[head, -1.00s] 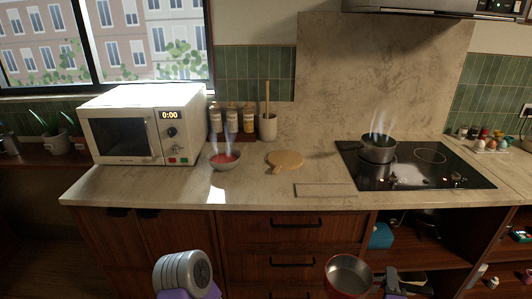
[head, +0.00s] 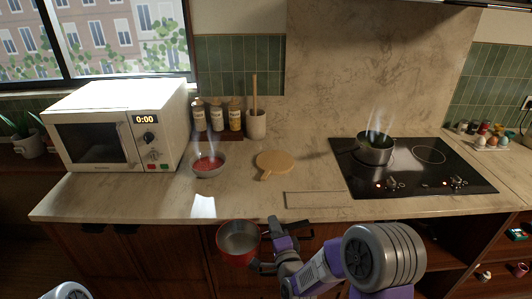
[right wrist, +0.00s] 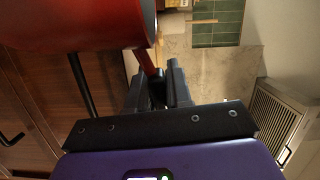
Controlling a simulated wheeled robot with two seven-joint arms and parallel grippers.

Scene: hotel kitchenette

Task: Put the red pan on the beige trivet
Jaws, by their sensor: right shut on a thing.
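The red pan (head: 232,257) is in the air in front of the counter's front edge, with its open top facing up and its grey inside showing. My right gripper (head: 272,246) is shut on its handle, to the right of the bowl. In the right wrist view the pan's red side (right wrist: 70,22) fills the upper left, and its red handle (right wrist: 147,62) runs between the fingers (right wrist: 157,88). The beige trivet (head: 277,162), round with a short handle, lies flat and bare on the counter, beyond the pan. My left gripper is out of view.
A steaming bowl of red food (head: 208,163) sits left of the trivet, beside the microwave (head: 120,125). Jars (head: 216,116) and a utensil crock (head: 256,124) stand behind. A steaming dark pot (head: 375,149) is on the cooktop (head: 420,180). The counter front (head: 245,205) is clear.

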